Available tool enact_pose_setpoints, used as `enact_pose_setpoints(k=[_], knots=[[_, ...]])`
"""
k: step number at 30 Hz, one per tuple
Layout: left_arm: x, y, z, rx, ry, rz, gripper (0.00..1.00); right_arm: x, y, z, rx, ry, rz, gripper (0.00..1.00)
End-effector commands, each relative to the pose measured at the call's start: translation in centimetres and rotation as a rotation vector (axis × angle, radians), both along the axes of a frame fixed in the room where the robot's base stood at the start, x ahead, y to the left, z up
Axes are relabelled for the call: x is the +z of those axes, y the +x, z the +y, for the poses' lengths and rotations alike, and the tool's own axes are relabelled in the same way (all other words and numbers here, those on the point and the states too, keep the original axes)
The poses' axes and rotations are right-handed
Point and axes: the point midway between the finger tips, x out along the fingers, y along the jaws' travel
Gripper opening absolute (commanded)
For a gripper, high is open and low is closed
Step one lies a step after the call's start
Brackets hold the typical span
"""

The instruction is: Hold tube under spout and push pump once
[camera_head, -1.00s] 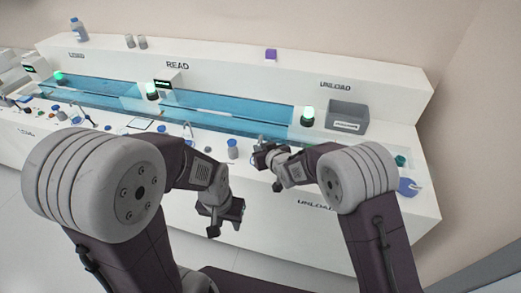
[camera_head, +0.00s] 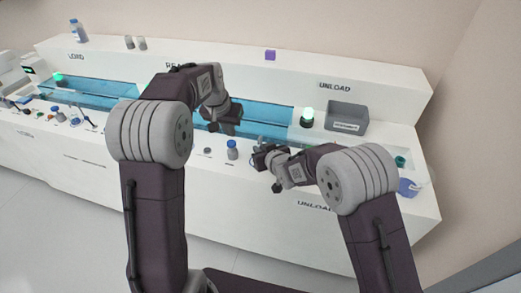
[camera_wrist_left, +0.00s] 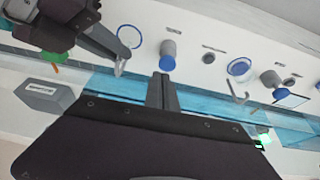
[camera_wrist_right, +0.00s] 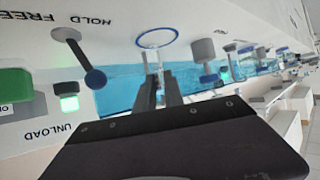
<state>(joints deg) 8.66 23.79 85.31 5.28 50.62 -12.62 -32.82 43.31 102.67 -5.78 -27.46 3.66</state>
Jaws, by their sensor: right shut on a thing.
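My right gripper (camera_wrist_right: 158,92) is shut on a clear tube (camera_wrist_right: 153,58). A blue ring shows beside the tube; I cannot tell whether it is the tube's rim or a bench mark. In the head view the right gripper (camera_head: 260,157) is low over the bench's right part. The tube (camera_wrist_left: 120,66) also shows at its fingertips in the left wrist view. My left gripper (camera_wrist_left: 163,92) looks shut and empty, and in the head view it (camera_head: 228,122) is above the blue trough. A slender hooked piece (camera_wrist_left: 237,93) may be the spout. I cannot identify the pump clearly.
A grey bottle with a blue cap (camera_head: 232,150) stands between the grippers. A blue-ended lever (camera_wrist_right: 80,58) lies near the right gripper. Several small items fill the bench's left part.

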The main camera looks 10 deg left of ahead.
Motion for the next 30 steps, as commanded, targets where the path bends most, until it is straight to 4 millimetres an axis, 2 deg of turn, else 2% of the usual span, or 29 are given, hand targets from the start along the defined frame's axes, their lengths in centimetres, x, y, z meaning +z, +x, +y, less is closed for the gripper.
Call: enact_pose_setpoints(k=[3,10,21,25,30], knots=[[1.3,1.7,1.0,-0.005,0.006,-0.026,0.0,0.0,0.0,0.0,0.0,0.0,0.0,0.0],[1.6,2.2,1.3,-0.01,0.008,-0.036,0.0,0.0,0.0,0.0,0.0,0.0,0.0,0.0],[-3.0,2.2,1.2,-0.008,0.008,-0.035,0.0,0.0,0.0,0.0,0.0,0.0,0.0,0.0],[-4.0,2.2,1.2,-0.009,0.008,-0.035,0.0,0.0,0.0,0.0,0.0,0.0,0.0,0.0],[-4.2,2.2,1.2,-0.009,0.009,-0.038,0.0,0.0,0.0,0.0,0.0,0.0,0.0,0.0]])
